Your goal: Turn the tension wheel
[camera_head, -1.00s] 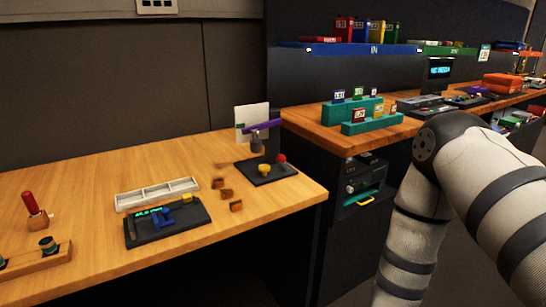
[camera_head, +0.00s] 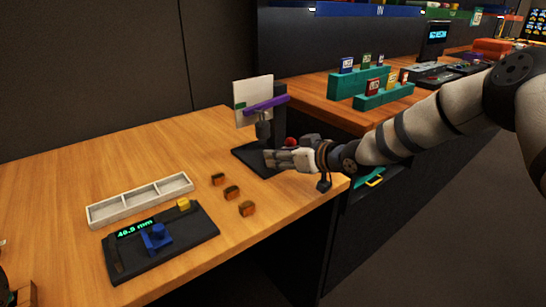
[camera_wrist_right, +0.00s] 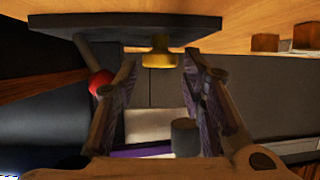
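A dark panel (camera_head: 243,152) lies at the right end of the wooden table, with a red ball (camera_head: 291,142), a grey post and a purple bar (camera_head: 265,104). In the right wrist view a yellow knob (camera_wrist_right: 160,58), which looks like the tension wheel, sticks out from the panel (camera_wrist_right: 125,27). The red ball (camera_wrist_right: 100,83) is left of it. My right gripper (camera_head: 272,158) reaches over the panel and hides the knob in the head view. Its fingers (camera_wrist_right: 160,66) are open, with the knob between their tips; contact cannot be told. My left gripper is out of view.
Several small brown blocks (camera_head: 232,192) lie left of the panel. A white divided tray (camera_head: 140,199) and a dark gauge with a blue part (camera_head: 155,237) lie farther left. A white board (camera_head: 253,92) stands behind the panel.

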